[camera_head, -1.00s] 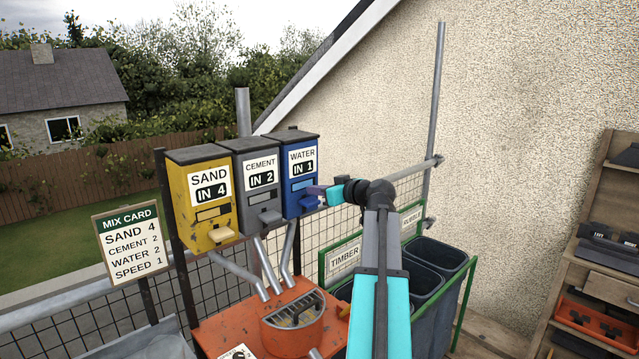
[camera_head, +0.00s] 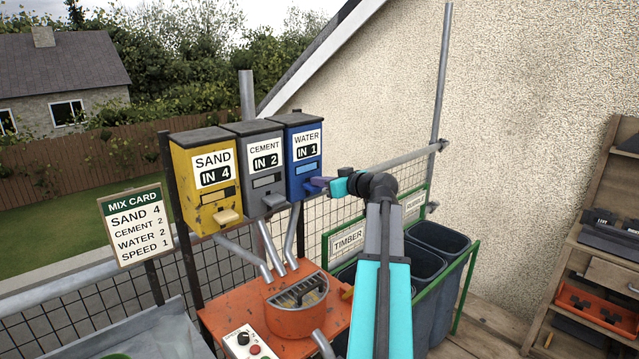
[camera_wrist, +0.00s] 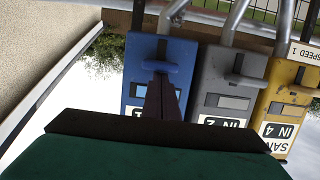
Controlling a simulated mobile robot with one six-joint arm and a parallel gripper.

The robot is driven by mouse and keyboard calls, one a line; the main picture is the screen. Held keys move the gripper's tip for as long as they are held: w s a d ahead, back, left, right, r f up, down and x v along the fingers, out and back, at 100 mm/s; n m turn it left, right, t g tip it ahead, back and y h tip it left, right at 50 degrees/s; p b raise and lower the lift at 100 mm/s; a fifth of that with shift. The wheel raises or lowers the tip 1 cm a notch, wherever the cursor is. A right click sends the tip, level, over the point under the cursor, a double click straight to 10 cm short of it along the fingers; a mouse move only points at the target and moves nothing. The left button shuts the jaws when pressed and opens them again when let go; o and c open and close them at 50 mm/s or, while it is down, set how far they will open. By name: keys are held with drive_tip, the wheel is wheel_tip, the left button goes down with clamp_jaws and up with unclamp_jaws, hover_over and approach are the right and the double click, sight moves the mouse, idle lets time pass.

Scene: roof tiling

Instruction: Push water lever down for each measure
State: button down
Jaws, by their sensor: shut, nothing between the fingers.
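The blue water dispenser (camera_head: 303,172) is the rightmost of a row and its label reads "IN 1". Its blue lever (camera_wrist: 160,67) sticks out from the front in the wrist view, which shows the dispensers upside down. My gripper (camera_head: 317,185) is shut and empty at the front of the water dispenser. In the wrist view its dark fingertips (camera_wrist: 160,80) overlap the lever's upper side; I cannot tell whether they touch it. The head view mostly hides this lever behind the fingers. The mix card (camera_head: 136,226) reads sand 4, cement 2, water 2, speed 1.
The grey cement dispenser (camera_head: 262,187) reads "IN 2" and the yellow sand dispenser (camera_head: 200,212) reads "IN 4", both left of the water one. Their chutes lead to the orange mixer (camera_head: 297,314). Timber and rubble bins (camera_head: 437,240) and a rail stand to the right.

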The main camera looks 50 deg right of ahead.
drive_tip(key=shift+f+b, duration=1.65)
drive_tip(key=shift+f, duration=0.05)
drive_tip(key=shift+a+f, duration=0.1)
drive_tip(key=shift+r, duration=0.65)
drive_tip(key=s+r+b, duration=0.2)
drive_tip(key=s+r, duration=0.3)
drive_tip(key=s, duration=0.4)
drive_tip(key=shift+s+a+r+b, duration=0.25)
drive_tip(key=shift+s+r+b, duration=0.05)
drive_tip(key=shift+s+r, duration=0.1)
